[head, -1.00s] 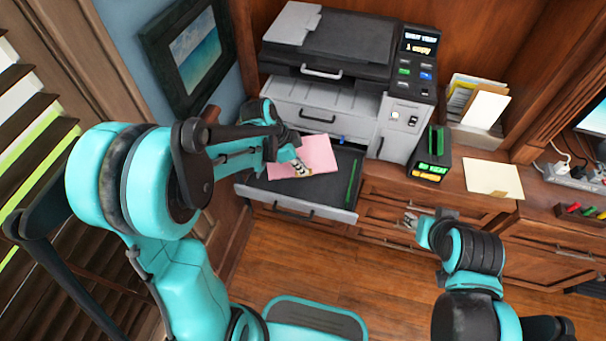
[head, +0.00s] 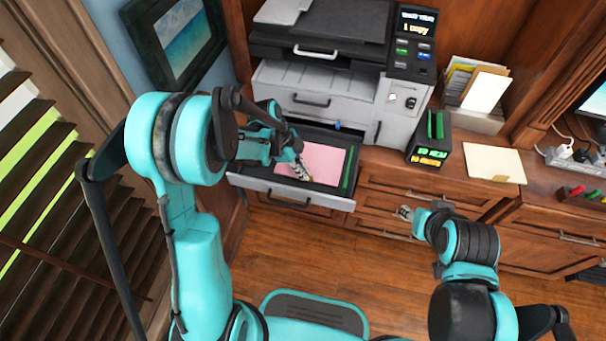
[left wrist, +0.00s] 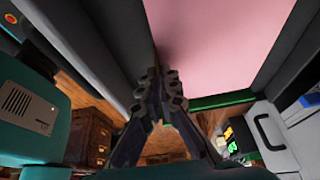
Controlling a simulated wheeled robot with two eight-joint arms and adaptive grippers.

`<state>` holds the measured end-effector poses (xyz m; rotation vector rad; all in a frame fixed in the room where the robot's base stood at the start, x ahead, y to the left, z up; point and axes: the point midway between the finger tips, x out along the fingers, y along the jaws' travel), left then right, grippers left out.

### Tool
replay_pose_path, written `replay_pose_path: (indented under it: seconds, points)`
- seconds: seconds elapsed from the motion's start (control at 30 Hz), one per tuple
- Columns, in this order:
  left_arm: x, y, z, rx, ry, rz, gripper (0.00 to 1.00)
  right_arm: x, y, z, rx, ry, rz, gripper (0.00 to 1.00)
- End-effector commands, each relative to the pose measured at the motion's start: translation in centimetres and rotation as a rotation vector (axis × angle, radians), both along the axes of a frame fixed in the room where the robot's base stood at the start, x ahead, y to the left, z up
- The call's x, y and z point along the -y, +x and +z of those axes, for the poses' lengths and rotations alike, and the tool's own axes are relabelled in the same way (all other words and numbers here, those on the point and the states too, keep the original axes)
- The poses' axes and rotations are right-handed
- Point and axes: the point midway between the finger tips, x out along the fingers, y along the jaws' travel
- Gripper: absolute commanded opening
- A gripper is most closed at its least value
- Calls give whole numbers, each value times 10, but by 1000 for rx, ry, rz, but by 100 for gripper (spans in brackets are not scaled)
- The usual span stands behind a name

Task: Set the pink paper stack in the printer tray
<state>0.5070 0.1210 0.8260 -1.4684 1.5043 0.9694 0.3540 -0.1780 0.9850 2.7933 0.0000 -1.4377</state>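The pink paper stack (head: 325,160) lies flat inside the pulled-out printer tray (head: 236,179). It also fills the upper part of the left wrist view (left wrist: 215,35), with a green strip along one edge. My left gripper (head: 304,174) is over the stack's lower left part. In the left wrist view its fingers (left wrist: 162,78) come together at the tips, at the stack's edge, with no paper visible between them. Whether the tips touch the paper is unclear. My right gripper (head: 405,212) is small, in front of the drawers, away from the tray; its opening is unclear.
The grey and black printer (head: 325,85) stands above the tray. A green guide (head: 347,167) runs along the tray's right side.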

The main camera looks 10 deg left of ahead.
Motion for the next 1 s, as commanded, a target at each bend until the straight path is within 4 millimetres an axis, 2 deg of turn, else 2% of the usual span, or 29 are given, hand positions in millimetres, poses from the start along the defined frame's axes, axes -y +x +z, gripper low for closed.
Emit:
replay_pose_path:
  seconds: [0.33,0.43,0.8,0.87,1.0]
  points:
    - [0,0,-5,0,0,0,0,0,0,-4,0,0,0,40]
    - [0,0,-4,0,0,1,26,0,0,-3,0,0,0,40]
    - [0,0,0,0,0,1,26,0,0,1,0,0,0,40]
    - [-2,0,6,0,0,2,26,0,0,4,0,0,0,40]
    - [-12,0,31,-1,0,3,26,0,0,15,0,0,0,40]
